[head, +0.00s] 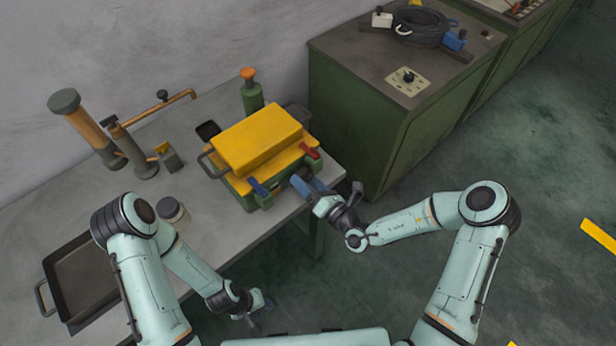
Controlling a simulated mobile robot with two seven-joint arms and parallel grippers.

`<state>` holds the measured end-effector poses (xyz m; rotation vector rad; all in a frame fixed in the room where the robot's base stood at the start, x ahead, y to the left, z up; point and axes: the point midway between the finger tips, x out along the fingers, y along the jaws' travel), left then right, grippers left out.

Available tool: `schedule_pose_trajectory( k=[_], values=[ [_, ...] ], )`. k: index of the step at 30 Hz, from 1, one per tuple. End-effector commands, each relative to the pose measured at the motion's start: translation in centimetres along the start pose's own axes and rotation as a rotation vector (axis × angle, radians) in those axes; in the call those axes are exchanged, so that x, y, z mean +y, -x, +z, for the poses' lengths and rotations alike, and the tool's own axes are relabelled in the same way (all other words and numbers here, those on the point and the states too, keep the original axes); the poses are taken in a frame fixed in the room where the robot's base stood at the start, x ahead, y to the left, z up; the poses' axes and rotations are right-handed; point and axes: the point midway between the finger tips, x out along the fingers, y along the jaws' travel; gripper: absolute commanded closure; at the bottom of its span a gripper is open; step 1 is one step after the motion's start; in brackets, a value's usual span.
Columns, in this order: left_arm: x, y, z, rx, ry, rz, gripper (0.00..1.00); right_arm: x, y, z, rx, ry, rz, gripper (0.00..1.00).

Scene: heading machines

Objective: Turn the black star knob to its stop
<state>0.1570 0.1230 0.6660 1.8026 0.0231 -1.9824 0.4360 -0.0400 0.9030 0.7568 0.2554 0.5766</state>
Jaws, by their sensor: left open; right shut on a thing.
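A yellow-topped green box (262,140) stands on the grey bench near its right end. My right gripper (303,187) is at the box's front right corner, shut on a dark knob-like part there. This part appears to be the black star knob; the fingers cover most of it, so its shape and turn angle cannot be read. My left gripper (257,305) is open and empty, low in front of the bench and apart from the box.
The box has a blue lever (259,187) and a red lever (309,150). A jar (172,210) and a dark tray (85,275) are on the bench's left. A green cabinet (350,120) stands behind right, with a small dark knob on a pale plate (408,81).

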Motion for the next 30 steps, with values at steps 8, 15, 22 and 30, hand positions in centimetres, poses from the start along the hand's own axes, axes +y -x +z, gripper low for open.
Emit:
schedule_pose_trajectory(
  k=[8, 15, 22, 30],
  values=[
    [-0.1, 0.0, 0.1, -0.002, 0.001, -0.001, 0.58, -0.1, -0.1, 0.2, -0.011, -0.015, 0.000, 0.55],
    [-0.1, 0.0, 0.1, -0.002, 0.001, -0.001, 0.58, -0.1, 0.0, 0.1, -0.009, -0.014, 0.000, 0.00],
    [-0.4, -0.5, 0.5, -0.006, 0.003, -0.002, 0.58, -0.3, 0.1, -0.1, -0.007, 0.016, -0.003, 0.00],
    [-2.5, -4.2, 2.7, -0.036, 0.013, -0.013, 0.58, -0.6, 0.3, -0.5, -0.013, 0.287, -0.002, 0.00]
  ],
)
